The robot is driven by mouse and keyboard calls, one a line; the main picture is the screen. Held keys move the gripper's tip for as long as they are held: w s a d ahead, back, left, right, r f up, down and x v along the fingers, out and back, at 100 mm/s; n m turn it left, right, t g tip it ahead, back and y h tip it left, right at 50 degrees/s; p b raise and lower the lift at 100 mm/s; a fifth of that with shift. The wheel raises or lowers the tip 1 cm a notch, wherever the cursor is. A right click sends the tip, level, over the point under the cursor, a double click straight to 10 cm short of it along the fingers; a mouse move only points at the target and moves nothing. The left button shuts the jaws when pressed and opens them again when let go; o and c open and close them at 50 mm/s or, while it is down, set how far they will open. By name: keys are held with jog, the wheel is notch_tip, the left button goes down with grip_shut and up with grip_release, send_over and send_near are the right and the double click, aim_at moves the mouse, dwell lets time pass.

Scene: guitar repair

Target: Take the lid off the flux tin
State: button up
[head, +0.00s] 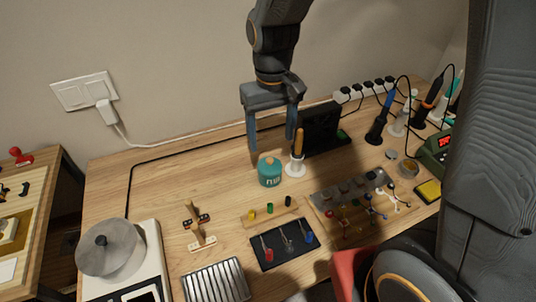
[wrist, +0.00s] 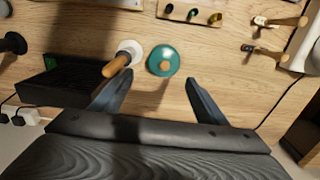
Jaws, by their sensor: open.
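The flux tin (head: 270,173) is a small round teal tin with pale lettering on its side. Its teal lid with a wooden knob is on it, and it stands upright on the workbench. In the wrist view the lid (wrist: 163,61) shows from above, its knob in the middle. My gripper (head: 271,145) is open and empty, above and behind the tin. In the wrist view the gripper's fingertips (wrist: 158,86) are spread wide, with the tin beyond them and apart from both.
A wooden-handled tool in a white holder (head: 296,165) stands close right of the tin, before a black box (head: 320,125). A wooden rack with coloured pieces (head: 270,213) lies in front. Bare bench (head: 150,185) lies to the left.

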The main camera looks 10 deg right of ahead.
aim_at(270, 159)
jog(key=f, duration=0.4)
jog(key=s+f+p, duration=0.1)
jog(key=shift+s+a+f, duration=0.1)
jog(key=shift+a+f, duration=0.2)
jog(key=shift+f, duration=0.75)
jog(key=c, duration=1.2)
